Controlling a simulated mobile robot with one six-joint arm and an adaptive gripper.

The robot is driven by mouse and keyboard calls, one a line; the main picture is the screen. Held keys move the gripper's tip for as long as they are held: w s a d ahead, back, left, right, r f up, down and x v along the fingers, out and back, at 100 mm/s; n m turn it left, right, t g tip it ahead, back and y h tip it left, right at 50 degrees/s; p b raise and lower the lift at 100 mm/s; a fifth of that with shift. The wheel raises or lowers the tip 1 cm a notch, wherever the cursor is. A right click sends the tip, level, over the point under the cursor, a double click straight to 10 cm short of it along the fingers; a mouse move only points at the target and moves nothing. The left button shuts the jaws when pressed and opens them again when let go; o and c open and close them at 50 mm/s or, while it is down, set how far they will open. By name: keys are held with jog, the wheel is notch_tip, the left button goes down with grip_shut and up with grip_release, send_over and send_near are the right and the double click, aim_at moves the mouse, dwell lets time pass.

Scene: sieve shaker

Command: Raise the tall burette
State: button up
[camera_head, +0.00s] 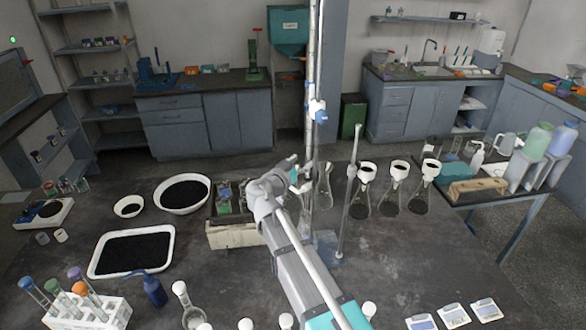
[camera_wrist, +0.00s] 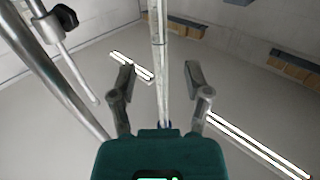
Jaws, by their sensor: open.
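The tall burette (camera_head: 313,60) is a thin upright clear tube with a blue and white fitting (camera_head: 318,110), rising out of the top of the head view. In the wrist view, which looks up to the ceiling, a pale upright tube that looks like the burette (camera_wrist: 159,55) runs between the two fingers. My gripper (camera_head: 297,168) is low beside the burette in the head view. In the wrist view my gripper (camera_wrist: 160,78) is open, with a gap on both sides of the tube. The tube's lower end is hidden behind the gripper body.
A metal stand rod (camera_head: 351,190) stands just right of the burette, and flasks with funnels (camera_head: 366,190) stand beyond it. A sieve shaker (camera_head: 229,232) is left of my arm. Black-filled trays (camera_head: 172,245) lie further left. A metal rod (camera_wrist: 48,65) with a clamp shows in the wrist view.

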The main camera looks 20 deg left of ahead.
aim_at(307, 157)
jog(key=shift+x, duration=1.55)
jog(key=shift+s, duration=0.1)
grip_shut()
jog(key=shift+r, duration=0.15)
notch_tip(307, 157, up, 7)
jog(key=p, duration=0.7)
dwell(0.8)
jog(key=shift+a, duration=0.1)
